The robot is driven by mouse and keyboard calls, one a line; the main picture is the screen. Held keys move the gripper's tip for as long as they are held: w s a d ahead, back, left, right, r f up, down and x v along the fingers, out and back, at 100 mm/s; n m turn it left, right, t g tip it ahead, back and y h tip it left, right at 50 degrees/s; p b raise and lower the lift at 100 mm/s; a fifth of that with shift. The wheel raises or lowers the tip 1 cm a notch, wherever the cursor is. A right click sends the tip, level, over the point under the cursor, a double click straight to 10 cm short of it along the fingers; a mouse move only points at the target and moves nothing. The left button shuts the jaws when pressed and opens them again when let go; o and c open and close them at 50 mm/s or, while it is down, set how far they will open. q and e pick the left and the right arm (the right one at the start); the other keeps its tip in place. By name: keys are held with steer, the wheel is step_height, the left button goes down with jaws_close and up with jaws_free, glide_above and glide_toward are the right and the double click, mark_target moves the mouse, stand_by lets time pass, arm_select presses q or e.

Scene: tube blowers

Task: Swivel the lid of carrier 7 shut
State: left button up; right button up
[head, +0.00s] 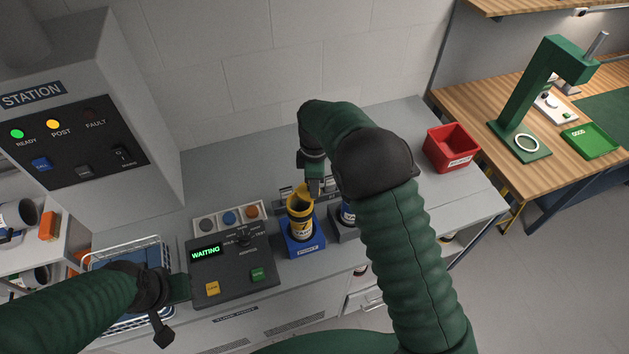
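A carrier (300,228) with a dark body and yellow bands stands upright in a blue holder (303,247) right of the control panel. Its yellow top (299,197) looks raised at an angle, so the lid seems not flat on the rim. The carrier's number is too small to read. My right gripper (314,187) points down just right of and behind this top; I cannot tell whether it touches it, and its fingers are too small and dark to judge. My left gripper (174,309) is at lower left by the panel's left edge, away from the carrier.
A second carrier (347,212) stands in a grey holder, partly hidden by my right arm. The control panel (236,262) reads WAITING. A red bin (451,148) sits at the counter's right end. A wire basket (122,258) is at left.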

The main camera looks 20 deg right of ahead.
steer(key=shift+w+a+f, duration=0.1)
steer(key=shift+w, duration=0.05)
steer(key=shift+c, duration=0.4)
steer(key=shift+w, duration=0.1)
jaws_close()
